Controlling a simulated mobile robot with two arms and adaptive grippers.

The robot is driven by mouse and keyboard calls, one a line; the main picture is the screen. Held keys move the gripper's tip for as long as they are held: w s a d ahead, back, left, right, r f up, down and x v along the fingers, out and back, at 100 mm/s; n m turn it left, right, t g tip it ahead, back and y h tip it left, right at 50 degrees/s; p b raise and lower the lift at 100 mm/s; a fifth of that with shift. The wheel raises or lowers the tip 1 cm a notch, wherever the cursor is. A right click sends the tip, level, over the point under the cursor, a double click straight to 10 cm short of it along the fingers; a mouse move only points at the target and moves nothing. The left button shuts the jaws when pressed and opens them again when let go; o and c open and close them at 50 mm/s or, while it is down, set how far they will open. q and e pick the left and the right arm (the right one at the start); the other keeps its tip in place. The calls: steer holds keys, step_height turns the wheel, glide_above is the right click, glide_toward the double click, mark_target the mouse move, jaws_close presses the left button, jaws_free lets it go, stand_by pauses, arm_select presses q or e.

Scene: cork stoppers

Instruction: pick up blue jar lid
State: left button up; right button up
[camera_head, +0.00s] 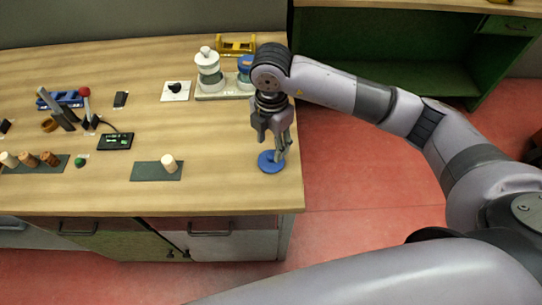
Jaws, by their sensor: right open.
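A flat round blue disc, which looks like the blue jar lid (267,166), lies on the wooden workbench (215,195) near its front right corner. My right gripper (271,148) points down just over the lid, with its fingers apart. One finger covers part of the lid's right side. I cannot tell whether the fingers touch it. A jar with a blue top (244,63) stands at the back, partly hidden behind my right arm. My left gripper is not in view.
A white-topped jar (207,64) stands beside the blue-topped one, near a yellow holder (236,43). A cork stopper (169,162) stands on a dark mat (146,172) left of the lid. Several stoppers and tools lie farther left. The bench edge is close on the right.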

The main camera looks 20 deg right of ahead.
mark_target(271, 154)
steer(key=shift+f, duration=0.5)
step_height(271, 154, down, 4)
steer(key=shift+r+p, duration=0.15)
steer(key=shift+p, duration=0.85)
steer(key=shift+f, duration=0.55)
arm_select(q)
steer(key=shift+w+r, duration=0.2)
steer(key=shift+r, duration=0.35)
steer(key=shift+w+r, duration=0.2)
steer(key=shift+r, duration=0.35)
arm_select(e)
jaws_close()
